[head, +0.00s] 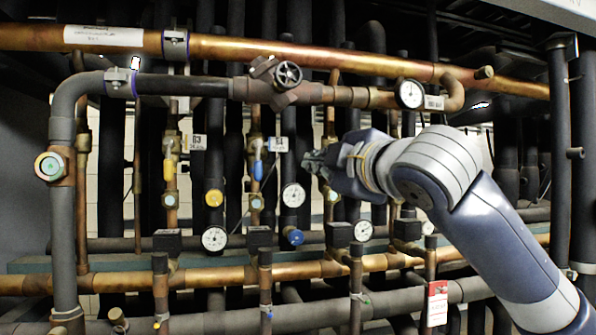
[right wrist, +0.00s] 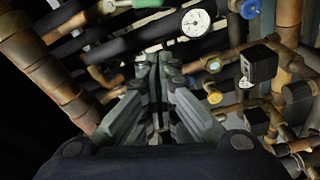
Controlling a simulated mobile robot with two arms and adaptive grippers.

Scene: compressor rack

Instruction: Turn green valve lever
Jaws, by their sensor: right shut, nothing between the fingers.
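My right gripper (head: 310,160) reaches in from the right in the head view, in front of the vertical pipes at mid height. Its fingers are shut and empty; they also show in the right wrist view (right wrist: 158,65). A small green part (right wrist: 148,3), perhaps the green lever, is cut off at the top edge of the right wrist view, apart from the fingertips. In the head view no green lever shows; the gripper may hide it. A yellow lever (head: 168,170) and a blue lever (head: 258,169) stand on pipes to the gripper's left. My left gripper is not in view.
A copper pipe (head: 390,65) and a pipe with a round handwheel (head: 288,75) run above the gripper. Several gauges sit around it, one (head: 293,195) just below left. Lower horizontal copper pipes (head: 205,277) cross below. A red-and-white tag (head: 437,303) hangs at lower right.

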